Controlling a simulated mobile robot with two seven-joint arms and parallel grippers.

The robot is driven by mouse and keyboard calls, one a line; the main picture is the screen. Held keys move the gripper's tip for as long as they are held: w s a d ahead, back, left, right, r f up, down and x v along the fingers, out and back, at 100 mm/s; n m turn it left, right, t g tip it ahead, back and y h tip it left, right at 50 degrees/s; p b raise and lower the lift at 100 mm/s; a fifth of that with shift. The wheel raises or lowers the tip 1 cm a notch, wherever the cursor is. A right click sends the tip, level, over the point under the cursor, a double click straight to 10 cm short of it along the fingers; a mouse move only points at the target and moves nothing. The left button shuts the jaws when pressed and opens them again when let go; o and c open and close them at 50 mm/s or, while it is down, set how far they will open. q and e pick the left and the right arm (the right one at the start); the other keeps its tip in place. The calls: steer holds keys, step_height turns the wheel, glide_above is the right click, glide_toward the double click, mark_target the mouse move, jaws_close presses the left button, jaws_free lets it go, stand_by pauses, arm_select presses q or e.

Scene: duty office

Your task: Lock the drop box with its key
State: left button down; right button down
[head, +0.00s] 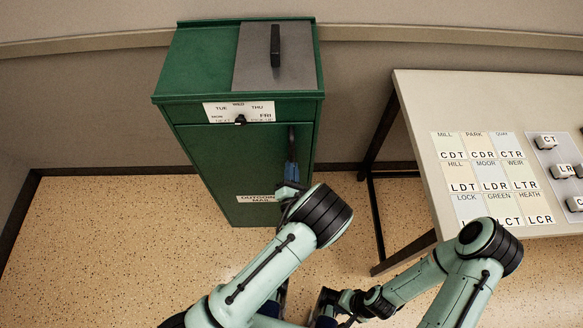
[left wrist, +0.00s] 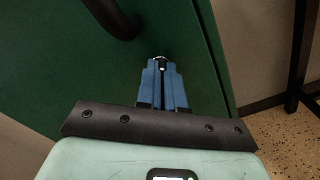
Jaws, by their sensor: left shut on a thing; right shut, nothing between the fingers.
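The green drop box (head: 190,65) stands upright against the wall. My left gripper (head: 291,165) is at the right side of its front. In the left wrist view its blue fingers (left wrist: 162,85) are shut on the key (left wrist: 162,67), of which only a small pale bit shows. A small bright metal ring, apparently the lock (left wrist: 161,58), surrounds the fingertips' far end on the green front. How deep the key sits cannot be told. My right gripper (head: 325,310) is low at the bottom middle, shut and empty, partly cut off.
A dark handle (left wrist: 118,20) curves close above the left fingers. A day dial (head: 240,119) is on the box's upper front. A table (head: 415,95) with lettered cards and tagged blocks (head: 548,141) stands at right. Speckled floor is clear at left.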

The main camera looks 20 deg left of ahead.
arm_select(q)
steer(key=shift+r+n, duration=0.1)
steer(key=shift+n, duration=3.8)
steer(key=c, duration=1.3)
jaws_free()
steer(key=shift+w, duration=0.1)
steer(key=shift+o, duration=0.2)
steer(key=b+v, duration=0.1)
steer(key=v, duration=1.2)
steer(key=shift+s, duration=0.2)
